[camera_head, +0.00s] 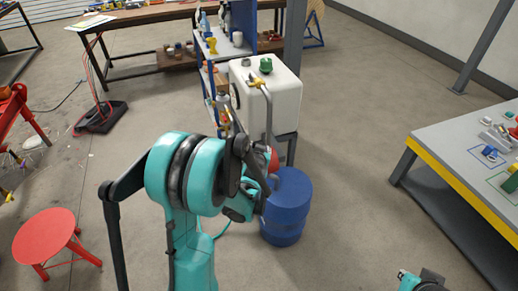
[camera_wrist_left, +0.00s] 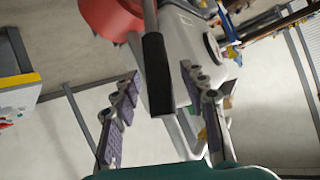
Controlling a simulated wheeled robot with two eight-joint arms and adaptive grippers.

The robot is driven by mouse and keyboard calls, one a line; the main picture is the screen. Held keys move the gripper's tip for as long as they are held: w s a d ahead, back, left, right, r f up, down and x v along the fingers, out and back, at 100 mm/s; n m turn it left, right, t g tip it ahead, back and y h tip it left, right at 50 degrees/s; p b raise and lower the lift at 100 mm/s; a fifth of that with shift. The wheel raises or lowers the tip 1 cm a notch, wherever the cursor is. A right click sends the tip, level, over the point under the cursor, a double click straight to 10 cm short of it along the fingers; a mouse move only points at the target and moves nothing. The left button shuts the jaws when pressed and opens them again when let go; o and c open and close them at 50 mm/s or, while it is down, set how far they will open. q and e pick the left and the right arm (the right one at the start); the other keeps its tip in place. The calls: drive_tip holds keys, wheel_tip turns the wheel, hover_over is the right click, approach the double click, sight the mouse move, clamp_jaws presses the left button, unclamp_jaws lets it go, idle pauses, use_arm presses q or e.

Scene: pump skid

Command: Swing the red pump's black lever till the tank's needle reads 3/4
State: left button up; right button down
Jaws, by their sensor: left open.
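In the left wrist view the lever's black grip (camera_wrist_left: 157,72) runs down from a grey rod into the gap between the fingers of my left gripper (camera_wrist_left: 161,76). The gripper is open; I cannot tell whether either finger touches the grip. The red pump body (camera_wrist_left: 108,14) shows at the top. In the head view the red pump (camera_head: 273,160) is mostly hidden behind my left gripper and wrist (camera_head: 245,190). The white tank (camera_head: 280,98) stands behind them. Its round gauge shows edge-on in the head view (camera_head: 234,95) and small in the wrist view (camera_wrist_left: 211,44); its needle is unreadable.
A blue drum (camera_head: 287,205) stands close to my left wrist, right of it. A grey bench with a yellow edge (camera_head: 470,185) is at the right, a red stool (camera_head: 46,237) at the left. The floor between drum and bench is clear. My right arm barely shows bottom right.

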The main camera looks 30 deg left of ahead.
use_arm(q)
drive_tip(key=v, duration=1.2)
drive_tip(key=shift+s, duration=0.1)
